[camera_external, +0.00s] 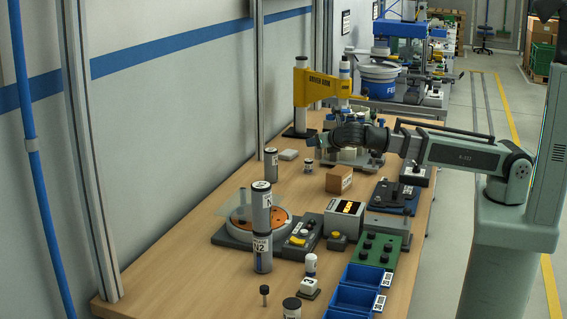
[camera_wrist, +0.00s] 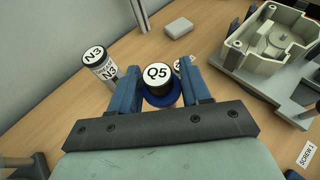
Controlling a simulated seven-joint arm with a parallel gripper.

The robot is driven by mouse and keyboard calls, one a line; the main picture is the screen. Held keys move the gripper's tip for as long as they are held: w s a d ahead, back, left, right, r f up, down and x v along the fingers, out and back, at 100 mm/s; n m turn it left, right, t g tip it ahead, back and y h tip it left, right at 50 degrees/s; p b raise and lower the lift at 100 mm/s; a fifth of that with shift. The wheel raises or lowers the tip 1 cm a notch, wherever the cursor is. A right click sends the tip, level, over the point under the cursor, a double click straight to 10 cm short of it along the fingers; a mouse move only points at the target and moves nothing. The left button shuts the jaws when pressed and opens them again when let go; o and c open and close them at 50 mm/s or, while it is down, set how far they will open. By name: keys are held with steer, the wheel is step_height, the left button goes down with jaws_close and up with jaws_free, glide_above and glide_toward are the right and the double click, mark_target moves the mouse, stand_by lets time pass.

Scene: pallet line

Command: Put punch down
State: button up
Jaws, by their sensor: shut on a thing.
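In the external view my gripper (camera_external: 319,146) is over the far part of the bench, and the held piece cannot be made out there. The height of the piece above the bench is hard to tell.
An N3 canister (camera_wrist: 101,66) stands left of my gripper. A small labelled jar (camera_external: 308,166) stands close by, partly hidden by a finger in the wrist view. A grey housing (camera_wrist: 268,42) is on the right. A cardboard box (camera_external: 339,181) stands nearer. Bare wood lies between.

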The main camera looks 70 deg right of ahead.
steer(key=w+d+m+g+h, duration=0.1)
steer(key=w+d, duration=1.2)
steer(key=d, duration=0.1)
steer(key=w+a+n+t+y, duration=0.2)
steer(key=w+a+n+y, duration=0.1)
steer(key=w+a, duration=0.15)
steer(key=shift+w+d+f, duration=0.1)
steer(key=shift+f, duration=1.45)
steer(key=shift+w+d+f, duration=0.1)
steer(key=shift+w+f, duration=0.05)
steer(key=shift+f, duration=1.4)
steer(key=shift+w+d+f, duration=0.1)
steer(key=shift+f, duration=1.45)
steer(key=shift+f, duration=0.1)
steer(key=o, duration=1.3)
steer(key=v, duration=1.2)
